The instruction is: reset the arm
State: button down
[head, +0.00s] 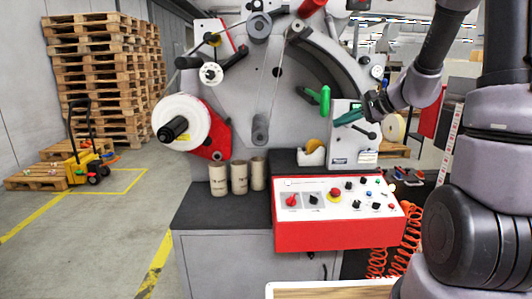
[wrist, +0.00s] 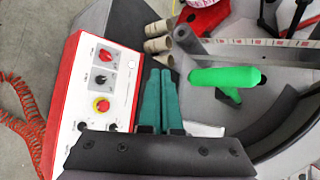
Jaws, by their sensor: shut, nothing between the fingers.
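My gripper (head: 347,117) is at the end of my arm, in front of the label rewinder (head: 270,75), with its teal fingers pointing left in the head view. In the wrist view the two teal fingers of my gripper (wrist: 160,72) lie side by side, shut and empty. The rewinder's green handle (head: 318,97) is just left of and above the fingertips in the head view. In the wrist view the green handle (wrist: 225,77) is right of the fingers, apart from them.
A red and white control panel (head: 338,205) with knobs and a red button is below my gripper. Several cardboard cores (head: 239,178) stand on the dark ledge. A white label roll (head: 190,112) sits at left. Pallets (head: 102,75) and a yellow pallet jack (head: 86,163) are farther left.

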jog(key=s+a+r+n+g+h, duration=0.1)
jog(key=s+a+r+n, duration=0.2)
jog(key=s, duration=0.4)
jog(key=s+a+r+n+g+h, duration=0.1)
jog(key=s+r+n, duration=0.25)
jog(key=s, duration=0.35)
jog(key=s+d+r+n+h, duration=0.1)
jog(key=s+d+r+h, duration=0.1)
jog(key=s, duration=0.3)
jog(key=s+d+r+n+t+h, duration=0.1)
jog(key=s+d+r+h, duration=0.1)
jog(key=s, duration=0.3)
jog(key=shift+s+d+t+h, duration=0.3)
jog(key=shift+d+h, duration=0.2)
jog(key=shift+d, duration=0.2)
